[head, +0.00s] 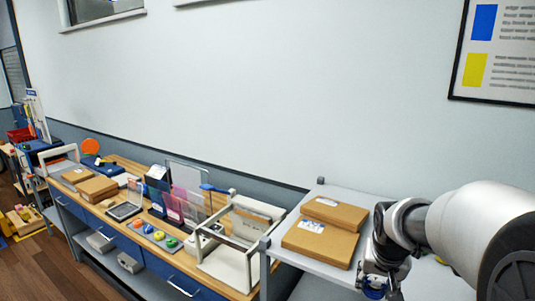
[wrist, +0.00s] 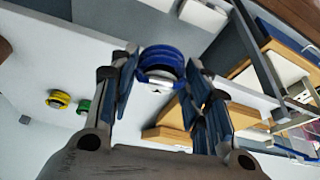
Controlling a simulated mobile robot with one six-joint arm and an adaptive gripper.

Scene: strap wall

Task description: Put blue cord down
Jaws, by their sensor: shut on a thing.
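The blue cord (wrist: 163,53) is a small coil with a pale band, seen in the wrist view between the tips of my gripper (wrist: 162,62). My gripper is shut on it. In the head view my gripper (head: 376,284) is low at the right, in front of the grey shelf top, and a bit of the blue cord (head: 375,293) shows at its lower end. A yellow coil (wrist: 59,99) and a green coil (wrist: 84,106) lie apart from it on a pale surface at the left of the wrist view.
Cardboard boxes (head: 320,243) sit on the grey shelf top (head: 345,194), just left of my gripper. A long wooden bench (head: 127,214) with a white frame, small coloured items and more boxes runs to the left. A pale wall stands behind.

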